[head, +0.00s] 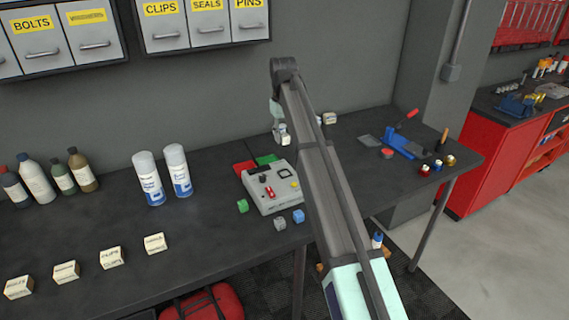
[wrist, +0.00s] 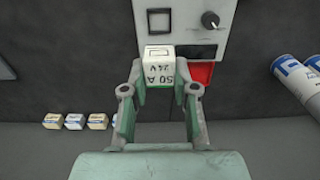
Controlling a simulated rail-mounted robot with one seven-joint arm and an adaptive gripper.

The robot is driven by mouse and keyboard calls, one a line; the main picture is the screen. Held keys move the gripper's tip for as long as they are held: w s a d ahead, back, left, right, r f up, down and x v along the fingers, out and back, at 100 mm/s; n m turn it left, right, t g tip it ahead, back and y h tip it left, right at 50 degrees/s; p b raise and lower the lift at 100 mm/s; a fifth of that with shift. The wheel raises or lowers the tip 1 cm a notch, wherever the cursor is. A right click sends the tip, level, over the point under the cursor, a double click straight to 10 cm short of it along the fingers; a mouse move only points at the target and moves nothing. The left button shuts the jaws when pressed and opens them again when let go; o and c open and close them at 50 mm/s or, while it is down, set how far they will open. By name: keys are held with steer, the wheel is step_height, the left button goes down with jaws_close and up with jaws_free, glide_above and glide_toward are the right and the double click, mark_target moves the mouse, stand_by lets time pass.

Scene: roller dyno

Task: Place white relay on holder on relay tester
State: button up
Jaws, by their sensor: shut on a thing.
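A white relay (wrist: 158,69) marked "50 A 24 V" is held between the fingers of my gripper (wrist: 160,78) in the wrist view. In the head view my gripper (head: 281,128) hangs over the bench behind the relay tester, with the white relay (head: 285,139) at its tips. The grey relay tester (head: 290,200) stands on the bench, with dark, red and yellow parts on its top. Its panel with a black knob also shows in the wrist view (wrist: 228,40). I cannot tell which part is the holder.
A red pad (head: 243,167) and a green pad (head: 267,159) lie behind the tester. Green (head: 242,206), grey (head: 280,223) and blue (head: 298,216) cubes sit in front. Two spray cans (head: 148,180) stand left. A blue press tool (head: 402,146) is right. Bench left-front holds labelled blocks.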

mark_target(283, 173)
step_height(283, 173, down, 13)
steer(key=p, duration=0.3)
steer(key=shift+r, duration=0.2)
steer(key=shift+f, duration=0.25)
steer(key=o, duration=1)
steer(key=shift+s+f, duration=0.1)
steer(key=shift+f, duration=0.1)
step_height(283, 173, up, 13)
steer(key=b, duration=0.3)
